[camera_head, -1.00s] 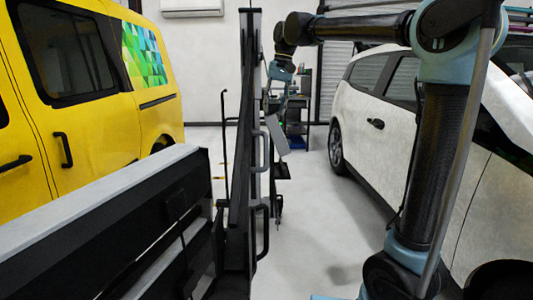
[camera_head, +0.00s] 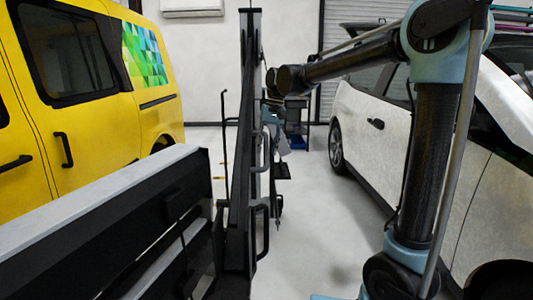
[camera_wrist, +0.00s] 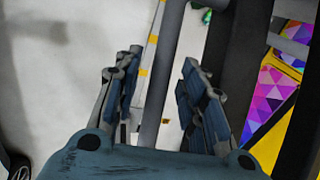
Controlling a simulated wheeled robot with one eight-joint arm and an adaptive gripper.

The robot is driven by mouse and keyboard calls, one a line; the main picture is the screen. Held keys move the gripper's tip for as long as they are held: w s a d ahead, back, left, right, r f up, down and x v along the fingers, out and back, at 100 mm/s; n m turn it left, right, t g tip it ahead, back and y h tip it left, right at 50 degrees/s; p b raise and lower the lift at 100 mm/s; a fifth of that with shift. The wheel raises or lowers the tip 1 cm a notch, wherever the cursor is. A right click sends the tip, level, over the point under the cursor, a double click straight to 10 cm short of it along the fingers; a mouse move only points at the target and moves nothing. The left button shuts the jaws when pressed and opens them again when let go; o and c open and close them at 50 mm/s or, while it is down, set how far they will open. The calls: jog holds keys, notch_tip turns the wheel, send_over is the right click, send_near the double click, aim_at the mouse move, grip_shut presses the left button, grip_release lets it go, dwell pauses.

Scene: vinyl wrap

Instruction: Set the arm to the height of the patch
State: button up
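A patch of green, blue and teal triangles (camera_head: 143,55) is on the upper rear side of the yellow van (camera_head: 100,125) in the head view. In the wrist view, a purple, pink and orange triangle pattern (camera_wrist: 272,92) shows at the right; I cannot tell whether it is the same patch. My gripper (camera_wrist: 160,88) has its two fingers spread apart. A grey bar (camera_wrist: 166,62) shows in the gap between them, with space on both sides. In the head view my wrist hangs right of the dark upright, lower in the picture than the patch; the fingers are hard to make out.
A tall dark upright with handles (camera_head: 243,150) stands between my arm and the yellow van. A white car (camera_head: 420,135) is close on the right. A dark shelf (camera_head: 297,125) stands at the back. Bare floor (camera_head: 305,215) lies between upright and car.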

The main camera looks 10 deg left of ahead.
jog(key=shift+a+f, duration=0.15)
jog(key=shift+f, duration=0.9)
grip_shut()
jog(key=shift+g, duration=0.3)
jog(key=shift+s+d+r, duration=0.1)
jog(key=shift+s+r, duration=0.25)
jog(key=shift+r, duration=0.35)
jog(key=shift+s+d+r, duration=0.1)
jog(key=shift+s+r, duration=0.2)
jog(key=shift+r, duration=0.45)
jog(key=shift+s+d+r, duration=0.1)
jog(key=shift+s+r, duration=0.25)
jog(key=shift+r, duration=0.35)
grip_release()
jog(key=shift+r, duration=0.1)
notch_tip(320, 180, up, 12)
jog(key=w+d, duration=0.1)
jog(key=shift+w+d+f, duration=0.25)
jog(key=shift+d, duration=0.15)
